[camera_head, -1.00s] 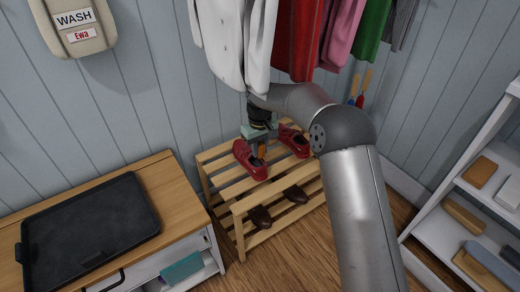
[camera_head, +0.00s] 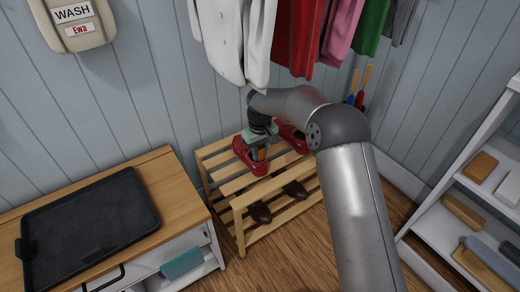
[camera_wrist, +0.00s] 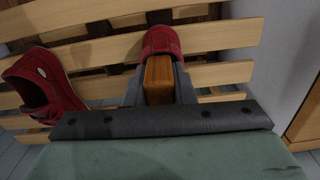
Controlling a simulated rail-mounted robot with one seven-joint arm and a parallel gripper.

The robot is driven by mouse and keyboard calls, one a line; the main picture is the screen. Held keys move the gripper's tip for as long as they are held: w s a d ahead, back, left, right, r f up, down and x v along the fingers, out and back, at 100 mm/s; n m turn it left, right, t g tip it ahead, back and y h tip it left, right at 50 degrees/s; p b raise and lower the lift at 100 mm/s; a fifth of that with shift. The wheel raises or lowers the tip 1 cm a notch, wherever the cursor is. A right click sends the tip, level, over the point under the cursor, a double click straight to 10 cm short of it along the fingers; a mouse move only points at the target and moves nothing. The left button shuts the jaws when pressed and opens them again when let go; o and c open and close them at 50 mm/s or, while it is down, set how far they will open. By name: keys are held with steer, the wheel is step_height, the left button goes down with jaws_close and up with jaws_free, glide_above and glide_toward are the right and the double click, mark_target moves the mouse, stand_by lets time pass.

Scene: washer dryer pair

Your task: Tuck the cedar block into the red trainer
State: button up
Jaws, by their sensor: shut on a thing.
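My gripper (camera_wrist: 158,82) is shut on the cedar block (camera_wrist: 159,70), an orange-brown wooden block held between the two grey fingers. In the head view my gripper (camera_head: 261,152) is at the left red trainer (camera_head: 248,158), on the top of the slatted rack. In the wrist view the red toe of this trainer (camera_wrist: 162,39) shows just beyond the block; its rear part is hidden by the block and fingers. I cannot tell how deep the block sits in the opening. The other red trainer (camera_head: 293,136) stands to the right on the rack and shows at left in the wrist view (camera_wrist: 45,85).
The wooden rack (camera_head: 237,204) has brown shoes (camera_head: 260,213) on its lower level. Clothes (camera_head: 235,35) hang close above my arm. A cabinet with a black tray (camera_head: 85,225) stands left, and white shelves (camera_head: 440,225) with several items stand right.

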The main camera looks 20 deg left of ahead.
mark_target(260, 147)
steer(key=shift+f, duration=0.1)
stand_by(0.3)
steer(key=o, duration=1)
steer(key=shift+r+p, duration=3.35)
steer(key=shift+r, duration=1.2)
steer(key=shift+f, duration=0.1)
